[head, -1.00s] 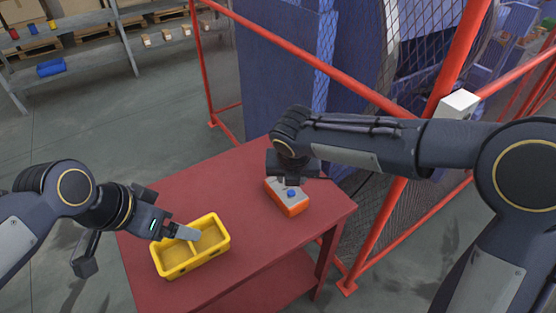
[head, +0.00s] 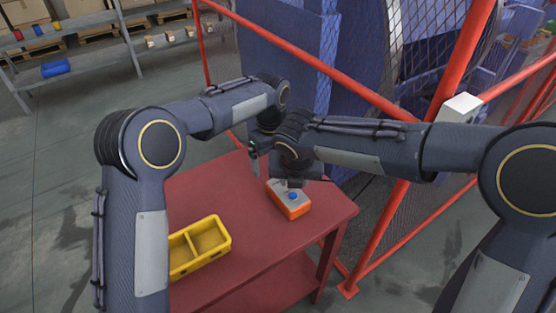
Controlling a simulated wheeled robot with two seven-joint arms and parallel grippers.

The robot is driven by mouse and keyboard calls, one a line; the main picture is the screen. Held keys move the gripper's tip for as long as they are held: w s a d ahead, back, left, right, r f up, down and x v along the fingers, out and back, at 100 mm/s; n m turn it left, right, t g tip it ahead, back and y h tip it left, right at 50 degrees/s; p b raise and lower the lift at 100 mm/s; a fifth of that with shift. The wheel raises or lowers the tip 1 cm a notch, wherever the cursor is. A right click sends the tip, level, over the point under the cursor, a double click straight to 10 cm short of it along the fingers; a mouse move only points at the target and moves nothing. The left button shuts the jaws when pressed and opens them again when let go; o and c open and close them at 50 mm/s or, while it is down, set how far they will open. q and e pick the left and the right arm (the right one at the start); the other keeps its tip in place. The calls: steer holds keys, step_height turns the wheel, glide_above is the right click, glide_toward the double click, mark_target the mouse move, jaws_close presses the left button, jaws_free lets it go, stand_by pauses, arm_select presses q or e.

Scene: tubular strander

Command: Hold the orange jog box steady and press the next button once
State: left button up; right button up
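The orange jog box (head: 291,206) lies on the red table near its right end. Its top is grey and a blue button (head: 293,195) shows on the near part. My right gripper (head: 290,182) is over the far end of the jog box, pointing down; its fingers are mostly hidden, so I cannot tell whether they grip it. My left gripper (head: 255,172) is just left of the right wrist, above the table and to the far left of the jog box. Its fingertips are small and partly hidden, and its opening is unclear.
A yellow divided bin (head: 207,248) stands on the red table (head: 255,245), partly behind my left arm. Red guard rails (head: 385,235) and mesh stand close behind and right of the table. The table between bin and jog box is clear.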

mark_target(288, 196)
arm_select(q)
steer(key=shift+w+d+f+m, duration=0.3)
steer(key=shift+d+f+m, duration=0.3)
steer(key=shift+d+f, duration=0.15)
step_height(288, 196, down, 8)
steer(key=shift+a+r, duration=0.1)
steer(key=shift+r, duration=0.05)
steer(key=c, duration=1.2)
steer(key=shift+c, duration=0.2)
arm_select(e)
jaws_close()
stand_by(0.4)
